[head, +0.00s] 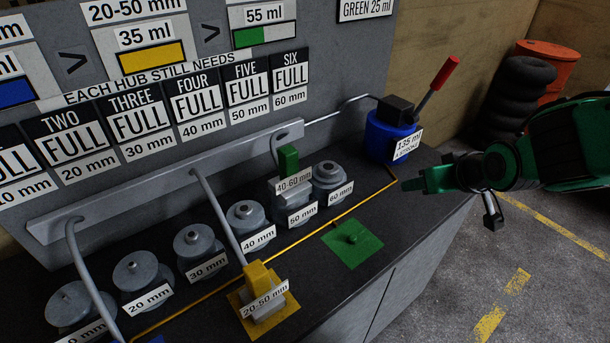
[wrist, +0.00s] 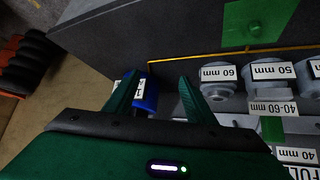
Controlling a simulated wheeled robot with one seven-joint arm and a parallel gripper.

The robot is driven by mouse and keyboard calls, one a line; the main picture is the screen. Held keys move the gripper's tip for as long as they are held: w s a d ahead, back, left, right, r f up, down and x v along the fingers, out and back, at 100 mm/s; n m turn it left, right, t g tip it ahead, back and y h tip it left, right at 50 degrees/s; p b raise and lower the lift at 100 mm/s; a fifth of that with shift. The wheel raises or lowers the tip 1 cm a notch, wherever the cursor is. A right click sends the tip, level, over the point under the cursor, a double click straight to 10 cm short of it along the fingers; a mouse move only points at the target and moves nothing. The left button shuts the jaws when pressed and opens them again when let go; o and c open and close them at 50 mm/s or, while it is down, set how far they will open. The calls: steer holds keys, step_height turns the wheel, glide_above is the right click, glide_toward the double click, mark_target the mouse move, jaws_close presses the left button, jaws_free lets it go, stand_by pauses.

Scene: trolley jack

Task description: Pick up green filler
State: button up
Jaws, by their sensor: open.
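The green filler (head: 288,160), a green block on a grey body labelled 40-60 mm, stands upright at the 50 mm hub (head: 299,207). In the wrist view its green top (wrist: 272,128) shows at the lower right. The green pad (head: 353,243) with a small peg is bare; it also shows in the wrist view (wrist: 262,20). My gripper (head: 412,184) is to the right of the filler, apart from it, above the bench's right end. In the wrist view its two green fingers are spread (wrist: 160,80) with nothing held between them.
A blue pump (head: 384,140) with a red-handled lever stands at the bench's back right, near my gripper. A pipe rail (head: 140,188) runs behind several grey hubs. A yellow filler (head: 262,290) stands on the yellow pad. Tyres (head: 515,90) and an orange drum are beyond.

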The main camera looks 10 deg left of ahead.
steer(key=a+n+t+y, duration=0.1)
steer(key=a+n+y, duration=0.25)
steer(key=a, duration=1.05)
steer(key=n+y, duration=0.2)
steer(key=y, duration=0.2)
glide_toward(292, 173)
steer(key=x, duration=0.5)
steer(key=shift+w+d+f, duration=0.2)
steer(key=shift+d, duration=0.05)
steer(key=shift+a, duration=0.4)
steer(key=x, duration=0.4)
steer(key=shift+w+a, duration=0.1)
steer(key=shift+x, duration=3)
steer(key=shift+w+r, duration=0.15)
steer(key=shift+w, duration=0.1)
steer(key=c, duration=1.3)
